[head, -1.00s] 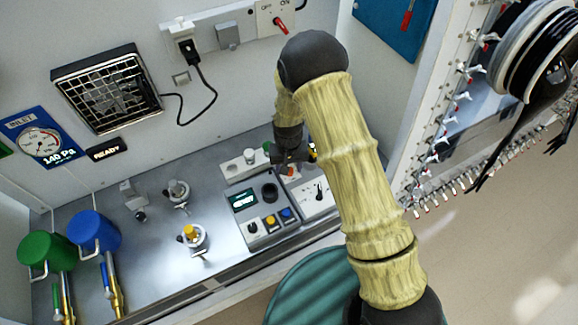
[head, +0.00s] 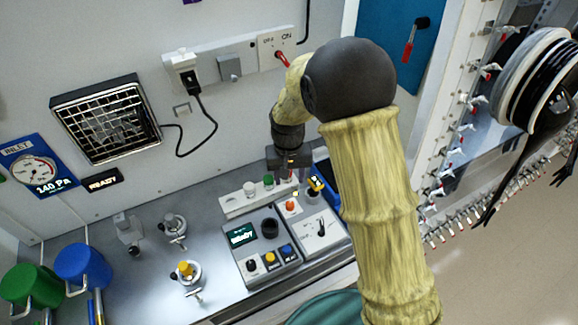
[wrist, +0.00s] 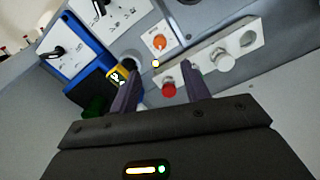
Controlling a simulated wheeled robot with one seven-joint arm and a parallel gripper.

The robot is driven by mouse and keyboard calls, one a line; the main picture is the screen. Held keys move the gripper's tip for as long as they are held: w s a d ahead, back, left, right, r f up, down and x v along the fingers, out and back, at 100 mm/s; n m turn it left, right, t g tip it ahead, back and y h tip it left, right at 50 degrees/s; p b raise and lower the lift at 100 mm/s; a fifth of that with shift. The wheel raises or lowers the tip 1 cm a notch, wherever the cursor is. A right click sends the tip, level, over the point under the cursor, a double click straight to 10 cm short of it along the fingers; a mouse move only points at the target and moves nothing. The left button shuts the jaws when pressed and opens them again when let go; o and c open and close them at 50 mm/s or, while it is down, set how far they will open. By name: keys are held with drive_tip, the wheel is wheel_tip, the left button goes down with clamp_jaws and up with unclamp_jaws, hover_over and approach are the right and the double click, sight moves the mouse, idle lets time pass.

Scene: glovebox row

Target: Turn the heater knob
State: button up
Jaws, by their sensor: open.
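A small orange knob (head: 290,206) sits on a small white plate on the bench; it also shows in the wrist view (wrist: 159,42), beyond my fingertips. A black pointer knob (head: 321,229) stands on a larger white panel beside it. No heater label is readable, so I cannot tell which is the heater knob. My gripper (head: 288,170) hangs above the bench, behind the orange knob in the head view. In the wrist view its two fingers (wrist: 158,72) are apart with nothing gripped. A red cap (wrist: 169,89) shows between them, and contact cannot be told.
A grey control box (head: 262,246) with a lit display, black knob and buttons stands left of the knobs. A white rail (head: 233,201) with caps lies behind. A blue and yellow device (head: 315,185) stands close right of my gripper. The wall socket strip (head: 210,60) is above.

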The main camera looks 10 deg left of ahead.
wheel_tip(320, 180, up, 5)
drive_tip(key=shift+b, duration=0.35)
drive_tip(key=s+d+r+m+t, duration=0.1)
drive_tip(key=s+d, duration=0.6)
drive_tip(key=d, duration=0.4)
drive_tip(key=s+d+r+m+t, duration=0.1)
drive_tip(key=s+d, duration=0.5)
drive_tip(key=d, duration=0.5)
drive_tip(key=shift+s+r+m+t, duration=0.2)
drive_tip(key=shift+s+m+t, duration=0.1)
drive_tip(key=shift+s, duration=0.05)
idle(4.8)
